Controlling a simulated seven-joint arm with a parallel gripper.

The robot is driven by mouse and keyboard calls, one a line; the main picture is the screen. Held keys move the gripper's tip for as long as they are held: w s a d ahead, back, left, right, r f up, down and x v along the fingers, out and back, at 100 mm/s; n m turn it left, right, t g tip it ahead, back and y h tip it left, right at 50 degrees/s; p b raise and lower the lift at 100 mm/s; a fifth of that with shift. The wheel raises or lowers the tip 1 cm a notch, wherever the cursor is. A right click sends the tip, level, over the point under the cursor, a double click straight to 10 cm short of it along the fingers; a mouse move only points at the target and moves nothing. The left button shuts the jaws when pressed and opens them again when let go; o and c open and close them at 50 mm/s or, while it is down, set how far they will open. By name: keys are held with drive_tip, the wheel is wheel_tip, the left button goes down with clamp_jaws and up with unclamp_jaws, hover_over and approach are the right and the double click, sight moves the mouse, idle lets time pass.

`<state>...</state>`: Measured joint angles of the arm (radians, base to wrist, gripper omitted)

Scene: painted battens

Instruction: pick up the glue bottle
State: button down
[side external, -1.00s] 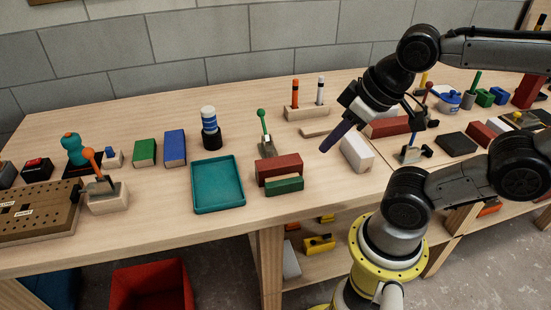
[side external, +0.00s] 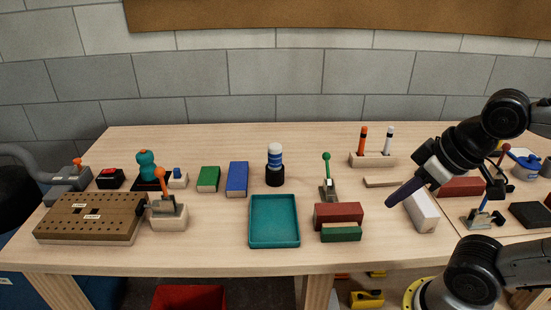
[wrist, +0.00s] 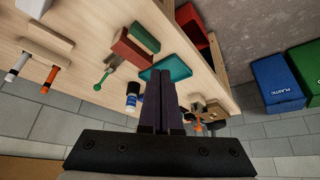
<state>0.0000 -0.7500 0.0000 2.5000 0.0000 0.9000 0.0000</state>
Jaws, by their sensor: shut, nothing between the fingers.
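A blue-and-white bottle with a white top, which looks like the glue bottle (side external: 275,158), stands upright in a dark base behind the teal tray. It also shows in the wrist view (wrist: 132,98), just left of my fingers. My gripper (side external: 391,202) is shut and empty, with its dark purple fingers pointing down and left. In the side view it is well to the right of the bottle, beside a white block. In the wrist view the fingers of my gripper (wrist: 160,72) lie together.
A blue block (side external: 238,178) stands left of the bottle. A white block (side external: 421,212) is close to my fingers. A pen stand (side external: 373,160) is behind.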

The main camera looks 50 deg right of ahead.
drive_tip(key=shift+c, duration=1)
unclamp_jaws()
